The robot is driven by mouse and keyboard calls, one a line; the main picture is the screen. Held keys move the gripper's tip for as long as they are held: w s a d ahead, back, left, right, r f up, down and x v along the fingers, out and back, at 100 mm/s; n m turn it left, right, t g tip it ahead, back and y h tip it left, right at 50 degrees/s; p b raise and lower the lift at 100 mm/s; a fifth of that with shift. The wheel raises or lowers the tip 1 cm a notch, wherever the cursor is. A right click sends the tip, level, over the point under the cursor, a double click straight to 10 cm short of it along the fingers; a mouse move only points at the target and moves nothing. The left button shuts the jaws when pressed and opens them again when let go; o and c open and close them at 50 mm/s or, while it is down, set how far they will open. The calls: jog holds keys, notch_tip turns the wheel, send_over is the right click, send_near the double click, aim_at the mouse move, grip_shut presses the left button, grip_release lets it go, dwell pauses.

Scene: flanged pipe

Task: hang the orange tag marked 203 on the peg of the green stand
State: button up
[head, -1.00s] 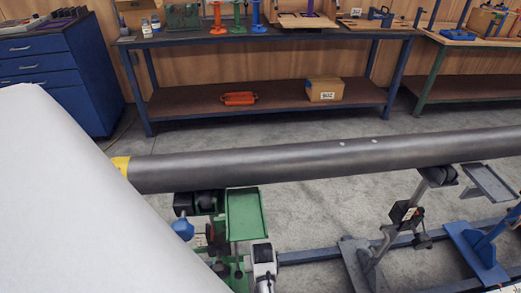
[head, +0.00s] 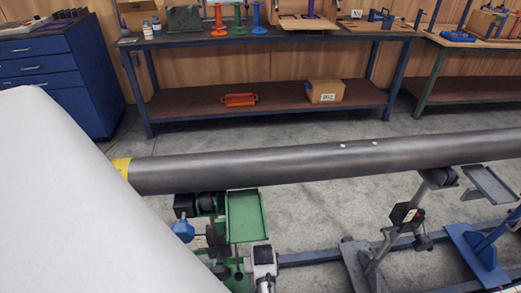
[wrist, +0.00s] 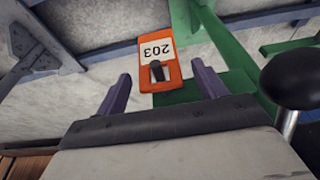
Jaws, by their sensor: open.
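The orange tag (wrist: 163,76) with a white label marked 203 shows in the wrist view, its number upside down. The dark end of a peg (wrist: 157,70) shows at the tag's hole, and the tag appears to hang on it. Parts of a green stand (wrist: 215,35) show behind and to the right of the tag. My gripper (wrist: 162,72) is open, with one purple-grey finger on each side of the tag and a visible gap to both. I cannot tell the depth between fingertips and tag. I cannot make out the tag in the head view.
A black round knob (wrist: 290,78) stands close on the right in the wrist view. In the head view a long grey pipe (head: 300,163) crosses over green and blue supports. A workbench (head: 270,38) stands behind, with clear floor between.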

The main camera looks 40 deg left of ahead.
jog(key=v, duration=1.3)
jog(key=shift+r+b, duration=0.35)
jog(key=shift+r, duration=0.05)
jog(key=shift+s+d, duration=0.1)
jog(key=shift+s, duration=0.05)
